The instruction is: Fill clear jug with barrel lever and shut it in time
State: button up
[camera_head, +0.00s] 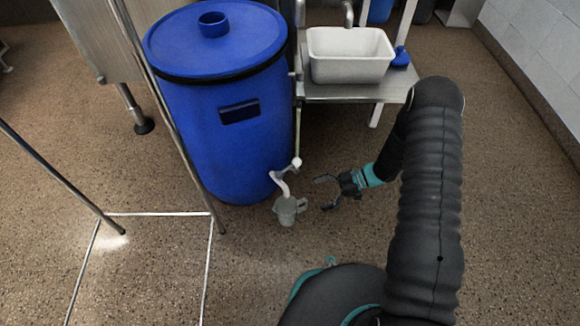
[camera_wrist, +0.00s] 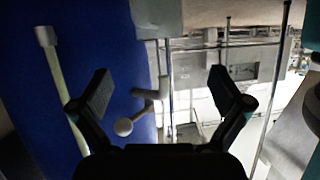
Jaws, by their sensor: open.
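The blue barrel (camera_head: 225,110) stands upright left of centre. Its pale tap (camera_head: 282,184) is low on its front right side, with a lever ending in a white ball knob (camera_head: 297,162). The clear jug (camera_head: 286,212) stands below the spout, its handle to the right. I cannot tell whether liquid runs or how full it is. My gripper (camera_head: 322,193) is open and empty, right of the tap and jug, apart from both. In the wrist view, the tap (camera_wrist: 160,95) and ball knob (camera_wrist: 123,127) show between the spread fingers; the jug (camera_wrist: 157,18) is upside down at the top edge.
A pale upright tube (camera_head: 298,130) runs along the barrel's right side. A steel table (camera_head: 350,93) with a white basin (camera_head: 350,57) stands behind. A thin metal frame (camera_head: 160,214) is at the left. Floor to the right is clear.

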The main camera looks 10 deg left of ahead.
dwell(0.3)
jog(key=shift+c, duration=1.4)
jog(key=shift+d+r+p, duration=0.2)
jog(key=shift+r+p, duration=0.1)
jog(key=shift+p, duration=0.1)
jog(key=c, duration=0.4)
jog(key=d+r+m+p, duration=0.1)
jog(key=p, duration=0.1)
jog(key=d+r+m+t+y+p, duration=0.1)
jog(key=d+m, duration=0.1)
jog(key=shift+w+r+p, duration=0.1)
jog(key=shift+w+p, duration=0.3)
jog(key=shift+c, duration=0.6)
jog(key=m+t+y+p, duration=0.2)
jog(key=m+t+y, duration=0.15)
jog(key=m, duration=2.15)
send_near(296, 161)
jog(key=shift+y, duration=0.45)
jog(key=a, duration=0.3)
jog(key=a+f, duration=0.1)
jog(key=a, duration=0.2)
jog(key=a+f+p, duration=0.1)
jog(key=a, duration=0.3)
jog(key=shift+w+f, duration=0.15)
